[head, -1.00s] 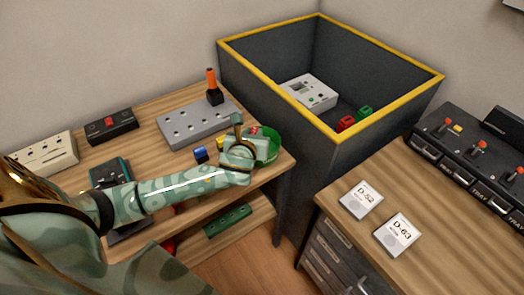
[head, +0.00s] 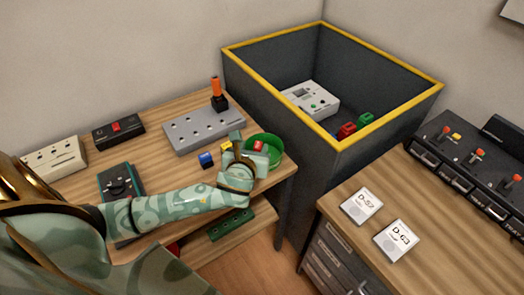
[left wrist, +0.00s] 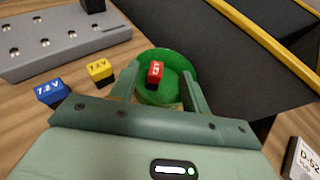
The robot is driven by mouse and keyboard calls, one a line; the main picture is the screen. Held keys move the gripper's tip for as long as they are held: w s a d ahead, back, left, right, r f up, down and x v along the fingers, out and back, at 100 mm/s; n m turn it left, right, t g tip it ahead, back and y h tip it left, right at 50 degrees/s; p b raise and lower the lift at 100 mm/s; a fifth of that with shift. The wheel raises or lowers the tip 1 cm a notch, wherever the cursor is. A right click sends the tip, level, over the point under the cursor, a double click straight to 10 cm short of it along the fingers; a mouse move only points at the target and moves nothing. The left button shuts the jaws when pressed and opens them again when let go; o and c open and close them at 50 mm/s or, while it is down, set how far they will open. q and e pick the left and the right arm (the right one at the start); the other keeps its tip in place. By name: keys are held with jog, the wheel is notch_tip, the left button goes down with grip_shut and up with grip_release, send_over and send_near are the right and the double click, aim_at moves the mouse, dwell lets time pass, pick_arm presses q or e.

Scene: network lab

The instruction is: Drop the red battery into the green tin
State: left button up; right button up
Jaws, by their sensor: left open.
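The green tin (head: 276,143) stands open at the right end of the wooden bench; it also shows in the left wrist view (left wrist: 178,60). The red battery (head: 258,146) shows inside the tin's rim, and in the left wrist view the battery (left wrist: 155,73) appears within the tin, apart from both fingers. My left gripper (head: 249,151) is open and empty at the tin's near left side. In the left wrist view its two fingers (left wrist: 160,88) point at the tin and hide part of its near rim. My right gripper is not in view.
A blue battery (head: 206,159) and a yellow battery (left wrist: 99,70) stand left of the tin, close to my left gripper. A grey holed block (head: 197,130) lies behind them. A dark yellow-rimmed bin (head: 240,80) rises just right of the bench.

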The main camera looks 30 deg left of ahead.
pick_arm(q)
jog(key=p+v, duration=0.3)
jog(key=v, duration=0.8)
